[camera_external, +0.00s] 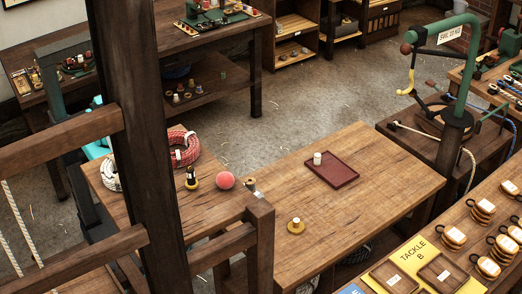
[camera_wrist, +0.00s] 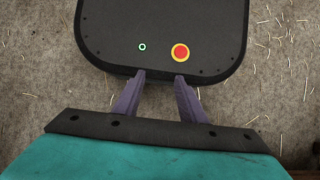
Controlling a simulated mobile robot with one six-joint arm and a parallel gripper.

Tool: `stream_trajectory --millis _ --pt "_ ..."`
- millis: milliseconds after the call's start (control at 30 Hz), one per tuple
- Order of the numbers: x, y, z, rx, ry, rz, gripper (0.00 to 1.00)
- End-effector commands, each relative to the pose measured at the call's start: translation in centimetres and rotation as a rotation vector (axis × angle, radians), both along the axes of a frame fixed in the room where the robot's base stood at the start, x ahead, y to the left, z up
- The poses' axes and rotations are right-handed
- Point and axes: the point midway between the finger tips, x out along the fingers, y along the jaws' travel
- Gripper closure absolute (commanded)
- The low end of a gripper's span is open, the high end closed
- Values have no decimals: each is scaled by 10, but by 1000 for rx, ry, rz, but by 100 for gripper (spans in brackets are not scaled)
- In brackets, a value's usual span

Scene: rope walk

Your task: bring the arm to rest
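My gripper (camera_wrist: 159,92) shows in the wrist view with its two purple-grey fingers apart and nothing between them. It hangs above the straw-strewn floor. Its fingertips come close to, or overlap in the picture, the edge of a dark panel with a red and yellow button and a small green-ringed light, which looks like my own base. In the external view a teal part of my arm (camera_external: 97,142) shows left of the thick wooden post. The post and rails hide most of the arm, and my fingers cannot be made out there.
A wooden table holds a dark red tray (camera_external: 332,170) with a white cylinder (camera_external: 317,158) on it. The post (camera_external: 150,130) stands in front of my arm.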

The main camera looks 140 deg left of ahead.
Motion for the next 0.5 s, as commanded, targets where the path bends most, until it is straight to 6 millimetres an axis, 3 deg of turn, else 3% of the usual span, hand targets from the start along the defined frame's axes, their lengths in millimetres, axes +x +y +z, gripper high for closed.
stream_trajectory --millis 33,500 --pt "0 0 17 0 0 0 63" --pt "0 0 91 0 2 1 63"
